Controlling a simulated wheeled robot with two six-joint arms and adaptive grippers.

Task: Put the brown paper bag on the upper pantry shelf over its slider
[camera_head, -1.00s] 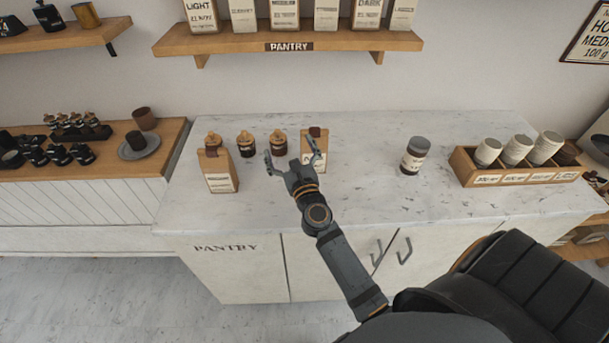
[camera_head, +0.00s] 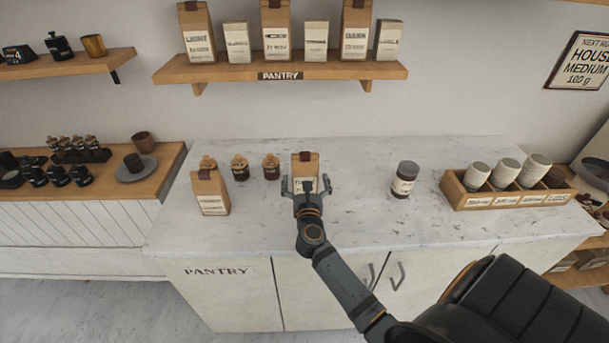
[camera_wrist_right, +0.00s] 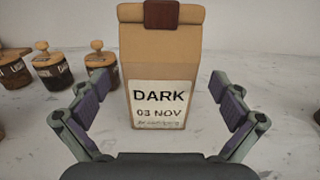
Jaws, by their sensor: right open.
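A brown paper bag (camera_head: 305,165) with a dark clip stands upright on the marble counter. In the right wrist view the bag (camera_wrist_right: 160,60) shows a white label reading "DARK 03 NOV". My right gripper (camera_head: 305,186) is open just in front of it, its fingers to either side of the bag's lower part and apart from it. A second brown bag (camera_head: 210,192) stands further left on the counter. The upper pantry shelf (camera_head: 350,72) holds several brown bags and smaller pale packs. I cannot make out a slider. My left gripper is not in view.
Several small jars with wooden knobs (camera_head: 239,167) stand left of the bag. Free counter lies between the bag and the dark-lidded jar.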

